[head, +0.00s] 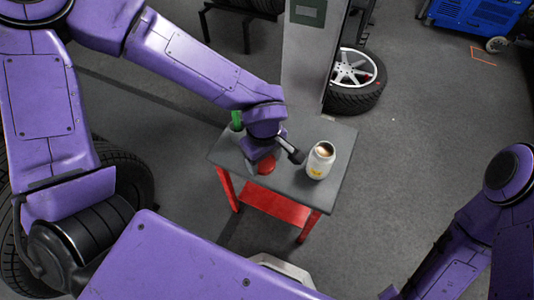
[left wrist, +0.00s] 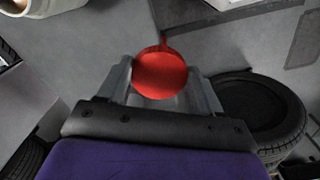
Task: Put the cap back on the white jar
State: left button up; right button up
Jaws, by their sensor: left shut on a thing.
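The white jar (head: 319,162) stands upright and open on the right part of the small table, with a dark opening on top and a yellow mark on its side. Part of it also shows at the top left of the left wrist view (left wrist: 42,8). My left gripper (head: 272,163) is shut on the red cap (head: 266,166), to the left of the jar and apart from it. In the left wrist view the round cap (left wrist: 160,74) sits between the two grey fingers. I cannot tell how high it is above the table. My right gripper is out of view.
The grey-topped table (head: 287,187) has a red frame and lower shelf. A green object (head: 237,120) stands at its back left, partly behind my left arm. A grey post (head: 305,60) and a wheel (head: 355,82) are behind the table. The floor to the right is clear.

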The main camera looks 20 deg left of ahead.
pick_arm(q)
jog(key=shift+w, duration=0.1)
jog(key=w+a+r+m, duration=0.2)
jog(key=w+m, duration=0.3)
jog(key=m, duration=0.1)
jog(key=w+a+r+m, duration=0.2)
jog(key=w+m, duration=0.3)
jog(key=m, duration=0.1)
jog(key=shift+w+a+r, duration=0.3)
jog(key=shift+w+a, duration=0.1)
